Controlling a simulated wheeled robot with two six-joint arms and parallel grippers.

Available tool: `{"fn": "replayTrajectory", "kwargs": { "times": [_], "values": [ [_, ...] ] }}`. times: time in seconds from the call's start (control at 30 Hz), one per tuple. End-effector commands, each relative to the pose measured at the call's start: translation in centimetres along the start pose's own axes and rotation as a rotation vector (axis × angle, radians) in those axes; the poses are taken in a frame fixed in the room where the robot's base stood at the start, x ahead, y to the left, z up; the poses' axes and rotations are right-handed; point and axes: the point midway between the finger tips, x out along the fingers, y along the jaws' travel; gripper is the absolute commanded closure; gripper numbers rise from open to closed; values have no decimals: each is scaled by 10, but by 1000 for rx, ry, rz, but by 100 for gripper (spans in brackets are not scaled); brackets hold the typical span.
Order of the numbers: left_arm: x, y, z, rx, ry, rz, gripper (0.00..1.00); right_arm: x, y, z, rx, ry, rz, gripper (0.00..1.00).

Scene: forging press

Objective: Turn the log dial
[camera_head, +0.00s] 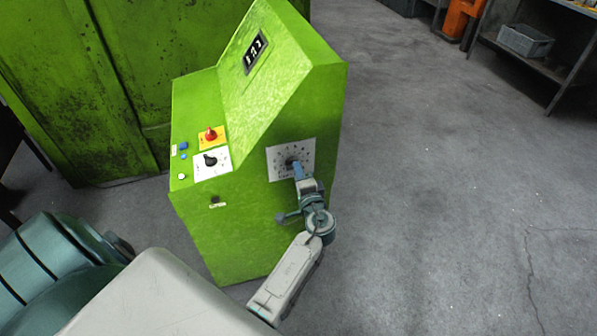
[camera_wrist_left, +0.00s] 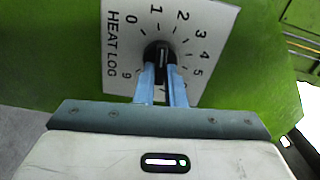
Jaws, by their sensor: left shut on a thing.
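The log dial (camera_wrist_left: 161,58) is a black knob on a white plate marked "HEAT LOG" with numbers around it. In the head view the dial's plate (camera_head: 304,153) is on the lower face of the green console (camera_head: 240,225). My left gripper (camera_wrist_left: 162,75) reaches the dial straight on, with its two blue fingers on either side of the knob, shut on it. In the head view the left gripper (camera_head: 297,170) covers part of the dial. The knob's white mark points up, near the 1. My right gripper is not in view.
The console's sloped panel holds a red knob (camera_head: 211,134), a black dial (camera_head: 210,160) and small buttons. A counter display (camera_head: 255,52) is above. A large green machine (camera_head: 70,80) stands behind at left. The floor to the right is clear up to a shelf (camera_head: 540,65).

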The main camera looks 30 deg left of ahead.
Motion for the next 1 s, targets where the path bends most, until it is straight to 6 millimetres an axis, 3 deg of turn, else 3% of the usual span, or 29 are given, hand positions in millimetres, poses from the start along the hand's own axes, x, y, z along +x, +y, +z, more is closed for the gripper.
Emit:
{"fn": "replayTrajectory", "kwargs": {
  "times": [0.27,0.57,1.0],
  "values": [
    [0,0,0,262,0,0,100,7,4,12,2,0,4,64],
    [0,1,1,541,0,0,100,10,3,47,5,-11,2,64],
    [1,3,2,824,-1,-1,100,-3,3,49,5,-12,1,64]
  ]
}}
